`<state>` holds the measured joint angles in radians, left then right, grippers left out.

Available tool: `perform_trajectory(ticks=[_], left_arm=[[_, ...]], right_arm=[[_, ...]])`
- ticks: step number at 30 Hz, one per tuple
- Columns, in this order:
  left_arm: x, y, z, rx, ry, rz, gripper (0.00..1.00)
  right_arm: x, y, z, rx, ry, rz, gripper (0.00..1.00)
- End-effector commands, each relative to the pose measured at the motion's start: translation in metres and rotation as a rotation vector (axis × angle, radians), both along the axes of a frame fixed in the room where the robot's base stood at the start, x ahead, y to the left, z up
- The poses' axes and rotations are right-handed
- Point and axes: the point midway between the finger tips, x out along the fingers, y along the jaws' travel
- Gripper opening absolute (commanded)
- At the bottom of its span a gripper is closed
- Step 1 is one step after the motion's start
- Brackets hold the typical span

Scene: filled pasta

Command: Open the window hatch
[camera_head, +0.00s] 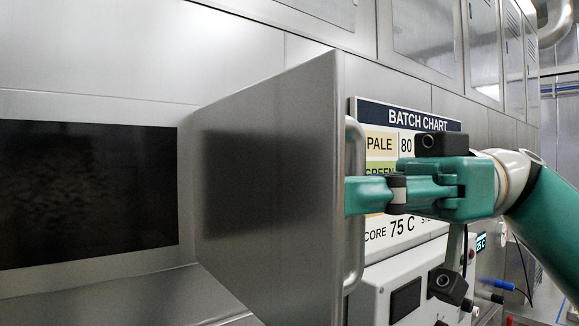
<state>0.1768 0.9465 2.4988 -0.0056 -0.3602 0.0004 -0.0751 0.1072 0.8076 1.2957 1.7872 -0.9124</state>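The grey metal window hatch (310,165) stands swung out from the wall, its free edge toward me. A dark rectangular pane or patch (245,180) shows on its left face. A vertical bar handle (352,262) runs along the free edge on the right side. My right gripper (368,194) comes in from the right at the handle's middle. Its teal near finger crosses the bar and it appears shut on it; the far finger is hidden. My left gripper is not in view.
A dark rectangular panel or opening (85,195) is in the wall at the left, above a metal ledge (110,300). A batch chart (410,119) and a white control unit (395,285) stand behind the hatch and my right arm. The space left of the hatch is clear.

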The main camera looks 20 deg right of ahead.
Motion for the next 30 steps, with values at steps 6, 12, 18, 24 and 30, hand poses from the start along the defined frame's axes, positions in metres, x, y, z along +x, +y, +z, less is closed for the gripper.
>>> perform_trajectory(ticks=[6,12,18,24,30], left_arm=[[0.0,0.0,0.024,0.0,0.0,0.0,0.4],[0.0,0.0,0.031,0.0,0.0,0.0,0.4],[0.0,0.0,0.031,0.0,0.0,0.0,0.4],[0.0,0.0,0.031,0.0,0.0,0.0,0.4],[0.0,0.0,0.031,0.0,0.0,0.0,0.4]], right_arm=[[0.011,-0.024,0.003,-0.002,0.007,0.092,0.0],[0.014,-0.033,0.001,-0.002,0.005,0.133,0.0],[0.015,-0.035,-0.001,-0.002,0.005,0.141,0.0],[0.014,-0.035,-0.001,-0.003,0.005,0.14,0.0],[0.014,-0.035,0.0,-0.001,0.004,0.14,0.41]])
